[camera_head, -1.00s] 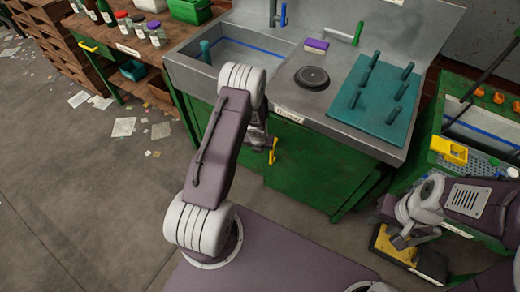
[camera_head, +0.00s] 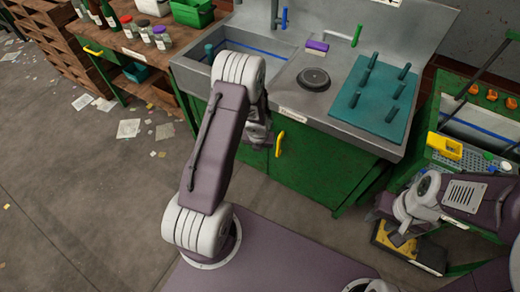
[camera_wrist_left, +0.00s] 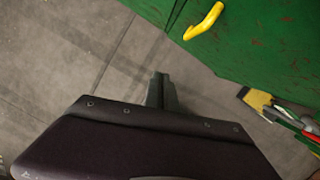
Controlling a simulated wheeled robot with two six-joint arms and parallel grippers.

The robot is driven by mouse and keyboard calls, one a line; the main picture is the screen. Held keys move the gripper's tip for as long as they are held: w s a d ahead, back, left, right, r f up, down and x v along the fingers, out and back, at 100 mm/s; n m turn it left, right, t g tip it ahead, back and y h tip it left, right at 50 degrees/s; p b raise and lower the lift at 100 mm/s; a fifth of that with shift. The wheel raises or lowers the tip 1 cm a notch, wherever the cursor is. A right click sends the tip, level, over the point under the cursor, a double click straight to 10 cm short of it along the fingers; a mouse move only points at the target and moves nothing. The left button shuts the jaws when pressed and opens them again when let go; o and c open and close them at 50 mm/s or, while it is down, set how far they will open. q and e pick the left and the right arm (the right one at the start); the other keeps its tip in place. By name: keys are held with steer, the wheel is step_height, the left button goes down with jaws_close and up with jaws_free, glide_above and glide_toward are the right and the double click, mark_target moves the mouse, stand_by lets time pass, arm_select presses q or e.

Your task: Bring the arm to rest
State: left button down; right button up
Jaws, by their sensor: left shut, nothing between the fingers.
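My left arm (camera_head: 213,150) rises in the head view and bends at a white elbow. Its forearm hangs down before the green cabinet, and its gripper is hard to make out there. In the left wrist view my left gripper (camera_wrist_left: 161,84) is shut and empty, with floor behind it and the green cabinet (camera_wrist_left: 270,45) beyond. It touches nothing that I can see. My right gripper (camera_head: 400,238) is low at the right in the head view, over a yellow and dark object (camera_head: 408,250). Its fingers are too small to judge.
A sink counter (camera_head: 300,102) with a teal peg board (camera_head: 375,100) tops the cabinet. A yellow handle (camera_head: 280,143) sticks out from the cabinet front. A wooden bench with jars (camera_head: 145,32) stands at the back left. The floor (camera_head: 90,190) at left is largely clear, with scattered papers.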

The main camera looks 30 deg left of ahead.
arm_select(q)
steer(key=d+r+n+t, duration=0.3)
steer(key=r+n, duration=0.5)
steer(key=r, duration=1.2)
steer(key=s+d+n+g, duration=0.2)
steer(key=s+n, duration=0.7)
steer(key=n, duration=0.3)
steer(key=s+d+f+n+g+h, duration=0.1)
steer(key=s+d+n+g, duration=0.1)
steer(key=s+n, duration=0.6)
steer(key=n, duration=0.5)
steer(key=shift+s+d, duration=0.35)
